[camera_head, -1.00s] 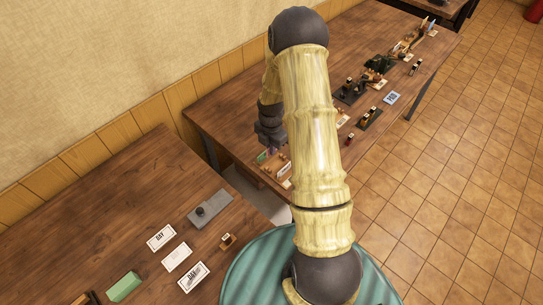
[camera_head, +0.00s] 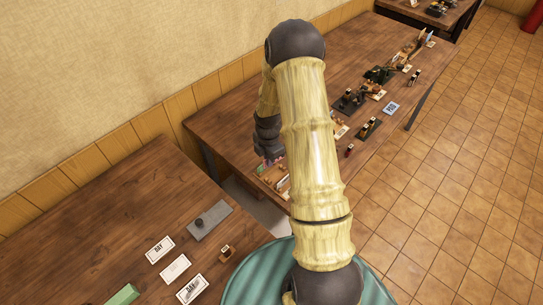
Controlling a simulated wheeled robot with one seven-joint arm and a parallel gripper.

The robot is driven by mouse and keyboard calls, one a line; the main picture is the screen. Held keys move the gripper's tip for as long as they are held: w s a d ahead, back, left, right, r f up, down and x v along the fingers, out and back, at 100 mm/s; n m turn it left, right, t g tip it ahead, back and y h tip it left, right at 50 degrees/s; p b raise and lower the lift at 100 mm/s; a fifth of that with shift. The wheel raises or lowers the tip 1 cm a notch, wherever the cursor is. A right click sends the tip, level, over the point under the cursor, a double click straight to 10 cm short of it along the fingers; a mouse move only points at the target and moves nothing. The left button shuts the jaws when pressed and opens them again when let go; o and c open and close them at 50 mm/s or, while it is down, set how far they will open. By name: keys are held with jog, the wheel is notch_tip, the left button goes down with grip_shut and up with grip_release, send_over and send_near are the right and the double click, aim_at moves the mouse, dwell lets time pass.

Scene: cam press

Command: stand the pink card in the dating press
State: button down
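My gripper (camera_head: 268,157) hangs low over the near left end of the far table (camera_head: 229,136). Its fingers are small and partly hidden, so I cannot tell whether they are open or shut. A small pinkish patch (camera_head: 272,163) shows at the fingertips; it may be the pink card, but I cannot tell whether it is held. Several dark devices stand along the far table, among them one on a dark base (camera_head: 349,102) and another behind it (camera_head: 379,75). I cannot tell which is the dating press. My arm hides part of the table.
Wooden trays with small items lie below my gripper. A blue card (camera_head: 391,108) lies near the far table's right edge. The near table (camera_head: 110,222) holds a grey plate (camera_head: 217,218), white DAY cards (camera_head: 160,249) and a green block (camera_head: 122,295). Tiled floor on the right is clear.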

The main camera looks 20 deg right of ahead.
jog(key=s+a+f+m, duration=0.1)
jog(key=a+m, duration=0.3)
jog(key=m, duration=0.6)
jog(key=s+a+f+m, duration=0.1)
jog(key=a+f+m, duration=0.3)
jog(key=m, duration=0.6)
jog(key=shift+a, duration=0.8)
jog(key=shift+f, duration=0.1)
